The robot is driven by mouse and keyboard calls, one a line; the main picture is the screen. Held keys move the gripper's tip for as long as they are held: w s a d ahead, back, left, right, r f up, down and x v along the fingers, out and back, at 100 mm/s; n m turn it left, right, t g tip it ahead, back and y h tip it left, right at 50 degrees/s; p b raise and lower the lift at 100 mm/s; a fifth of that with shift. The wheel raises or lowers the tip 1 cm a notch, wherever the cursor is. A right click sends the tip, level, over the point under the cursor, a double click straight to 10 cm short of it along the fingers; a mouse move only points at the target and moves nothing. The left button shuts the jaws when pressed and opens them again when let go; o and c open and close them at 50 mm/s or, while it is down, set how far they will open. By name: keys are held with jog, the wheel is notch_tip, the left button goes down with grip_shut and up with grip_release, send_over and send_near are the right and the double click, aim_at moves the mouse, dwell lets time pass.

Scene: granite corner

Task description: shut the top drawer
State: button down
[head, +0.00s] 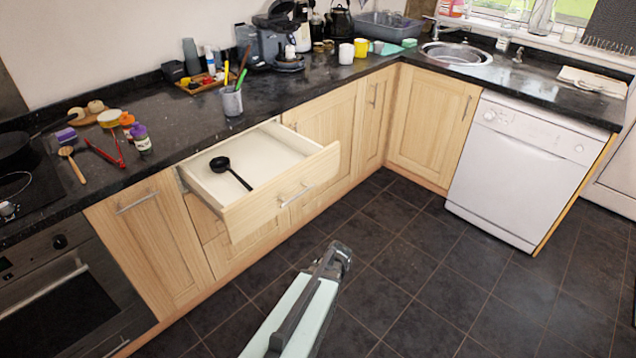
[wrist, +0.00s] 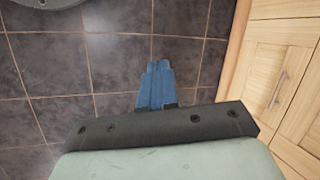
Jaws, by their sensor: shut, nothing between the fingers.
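The top drawer (head: 282,198) is pulled well out from the wooden cabinet under the dark counter. It has a pale wood front with a metal bar handle (head: 295,196), and a black ladle (head: 230,172) lies inside it. My arm reaches in from the bottom of the head view, in front of the drawer and apart from it; the fingers are hard to make out there. In the wrist view my gripper (wrist: 155,84) shows blue fingers closed together with nothing between them, over the dark floor tiles. The drawer does not show clearly in the wrist view.
The dark tiled floor (head: 400,270) is clear in front of the cabinets. A white dishwasher (head: 520,165) stands at the right and an oven (head: 65,300) at the left. The counter above holds a utensil cup (head: 231,101) and several other items. Cabinet doors (wrist: 275,80) show at right in the wrist view.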

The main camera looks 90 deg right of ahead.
aim_at(311, 178)
jog(key=s+d+r+m+t+h, duration=0.1)
jog(key=s+d+r+m+h, duration=0.25)
jog(key=s, duration=0.25)
jog(key=s+d+r+m+t+h, duration=0.2)
jog(key=s+d+r+m, duration=0.15)
jog(key=s+r, duration=0.2)
jog(key=d+r+m+t+h, duration=0.5)
jog(key=d+r+m+h, duration=0.4)
jog(key=r+m, duration=0.55)
jog(key=shift+y, duration=0.65)
jog(key=x, duration=0.9)
jog(key=s+d+x, duration=0.1)
jog(key=x, duration=0.4)
jog(key=shift+w+d+r, duration=0.1)
jog(key=shift+w+r, duration=0.15)
jog(key=shift+r, duration=0.1)
jog(key=shift+w+d, duration=0.1)
jog(key=x, duration=3.1)
jog(key=shift+w+r, duration=0.1)
jog(key=shift+r, duration=0.15)
jog(key=shift+x, duration=0.8)
